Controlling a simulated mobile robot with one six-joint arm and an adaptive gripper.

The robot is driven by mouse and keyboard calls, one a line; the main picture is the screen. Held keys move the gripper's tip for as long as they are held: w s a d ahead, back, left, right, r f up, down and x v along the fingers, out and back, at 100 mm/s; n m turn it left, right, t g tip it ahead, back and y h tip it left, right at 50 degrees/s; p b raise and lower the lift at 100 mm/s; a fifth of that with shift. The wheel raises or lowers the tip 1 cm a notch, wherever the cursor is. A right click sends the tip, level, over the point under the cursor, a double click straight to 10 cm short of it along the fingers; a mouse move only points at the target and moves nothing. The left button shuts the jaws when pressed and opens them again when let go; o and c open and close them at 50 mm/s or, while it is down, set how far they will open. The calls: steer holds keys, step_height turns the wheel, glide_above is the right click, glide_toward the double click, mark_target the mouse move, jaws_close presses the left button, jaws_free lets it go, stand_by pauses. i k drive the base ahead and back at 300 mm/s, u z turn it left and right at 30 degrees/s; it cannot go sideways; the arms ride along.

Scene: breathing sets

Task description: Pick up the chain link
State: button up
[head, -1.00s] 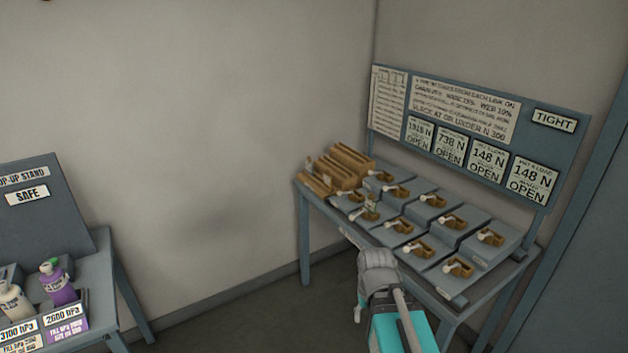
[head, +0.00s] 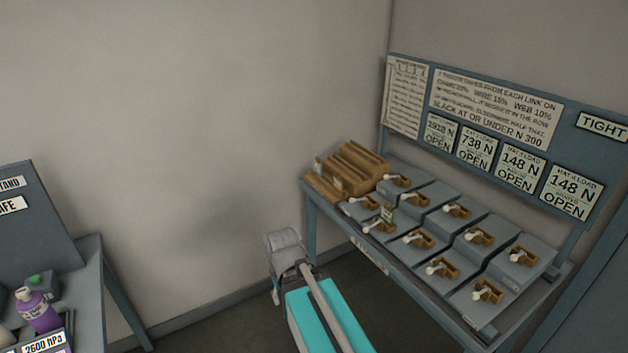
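I cannot pick out the chain link for certain at this size. Several small pale pieces with brown blocks, such as this one (head: 419,238), sit on the grey sloped steps of the table (head: 312,245) at right. Brown slotted wooden racks (head: 352,165) stand at its back left corner. The grey end of my arm (head: 284,245) is in front of the table's left side, over the floor and apart from the pieces. I cannot make out fingers on it or anything held.
A backboard (head: 490,115) with several load cards reading OPEN and a TIGHT sign (head: 604,126) rises behind the table. A second stand (head: 92,290) with a purple bottle (head: 38,310) is at left. Floor between the two is free.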

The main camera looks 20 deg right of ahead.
mark_target(339, 183)
steer(key=z, duration=0.2)
steer(key=i, duration=1.25)
steer(key=z, duration=0.75)
